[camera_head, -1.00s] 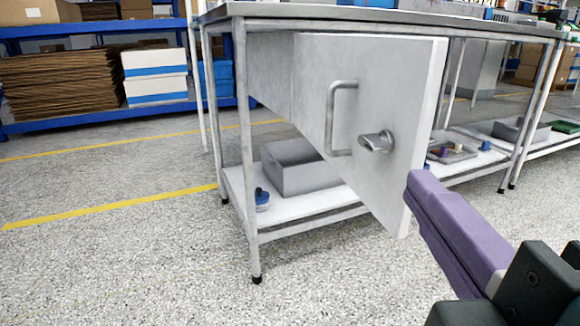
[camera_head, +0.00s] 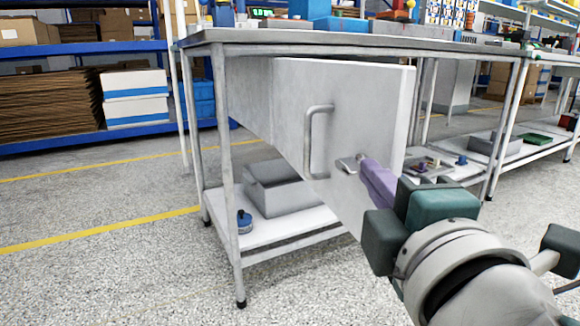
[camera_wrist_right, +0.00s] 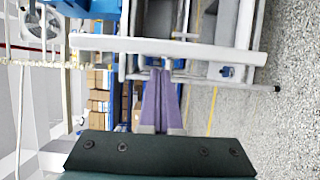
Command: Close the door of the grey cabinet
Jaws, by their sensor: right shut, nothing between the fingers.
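The grey cabinet (camera_head: 252,100) hangs under the workbench top. Its door (camera_head: 345,95) stands open, swung out toward me, with the free edge at the right. The door bears a bar handle (camera_head: 310,145) and a small metal latch knob (camera_head: 345,164). My right gripper (camera_head: 366,168) is shut and empty, its purple fingertips overlapping the door face by the knob. In the right wrist view the fingers (camera_wrist_right: 161,75) point at a pale upright slab, apparently the door (camera_wrist_right: 110,43), seen edge-on. I cannot tell whether they touch it. My left gripper is out of view.
The workbench (camera_head: 300,40) has thin legs and a lower shelf (camera_head: 262,228) with a grey bin (camera_head: 285,195) and a small blue item (camera_head: 244,221). Blue racks (camera_head: 100,135) stand at the back left. The speckled floor in front is clear.

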